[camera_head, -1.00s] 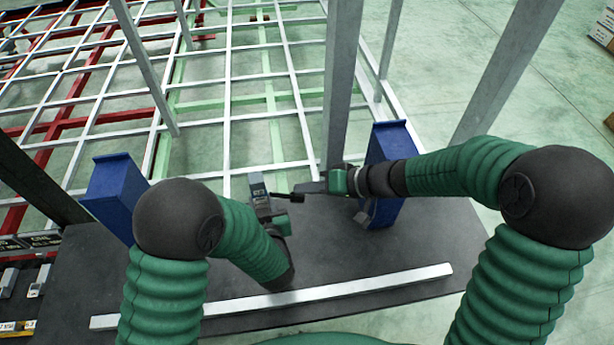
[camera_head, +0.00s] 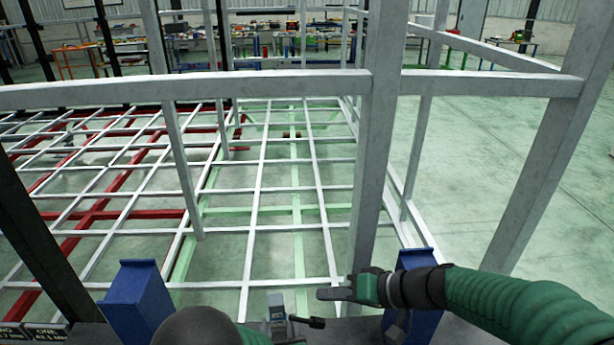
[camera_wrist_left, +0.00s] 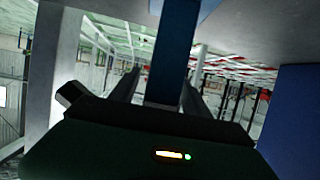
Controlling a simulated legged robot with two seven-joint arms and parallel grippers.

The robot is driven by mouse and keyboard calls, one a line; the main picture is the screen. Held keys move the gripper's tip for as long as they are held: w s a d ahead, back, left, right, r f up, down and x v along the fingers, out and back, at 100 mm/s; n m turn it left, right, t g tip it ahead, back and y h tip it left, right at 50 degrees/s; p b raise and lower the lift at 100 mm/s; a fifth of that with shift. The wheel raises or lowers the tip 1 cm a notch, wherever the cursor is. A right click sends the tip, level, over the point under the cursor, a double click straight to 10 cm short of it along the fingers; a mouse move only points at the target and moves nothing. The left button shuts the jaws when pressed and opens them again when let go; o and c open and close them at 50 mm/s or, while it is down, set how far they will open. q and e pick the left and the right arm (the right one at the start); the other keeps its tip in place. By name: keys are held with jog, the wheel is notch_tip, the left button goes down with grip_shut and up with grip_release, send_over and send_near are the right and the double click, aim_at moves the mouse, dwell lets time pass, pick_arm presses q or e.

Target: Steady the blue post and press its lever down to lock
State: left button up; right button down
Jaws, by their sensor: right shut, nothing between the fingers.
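Two blue posts stand at the bottom of the head view, one at left (camera_head: 138,300) and one at right (camera_head: 418,262). My right gripper (camera_head: 335,294) is shut and empty. It points left, and its arm passes in front of the right post. My left gripper (camera_head: 277,308) is low in the middle, between the posts and mostly cut off. In the left wrist view a blue upright (camera_wrist_left: 172,55) shows between its spread fingers (camera_wrist_left: 155,90); contact is unclear. A small dark handle-like piece (camera_head: 317,322) sits right of the left gripper; I cannot tell whether it is the lever.
A grey upright (camera_head: 373,150) rises just behind the right gripper, with a grey crossbar (camera_head: 200,88) across the view. The white, red and green chassis lattice (camera_head: 255,200) fills the floor behind. Open floor lies at right (camera_head: 500,150).

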pick_arm(q)
jog(key=shift+o, duration=0.7)
jog(key=shift+s+r, duration=0.15)
jog(key=shift+s, duration=0.1)
jog(key=p+v, duration=0.2)
jog(key=v, duration=0.5)
jog(key=shift+s+p, duration=0.25)
jog(key=shift+p, duration=0.1)
jog(key=shift+o, duration=0.4)
jog(key=o, duration=0.5)
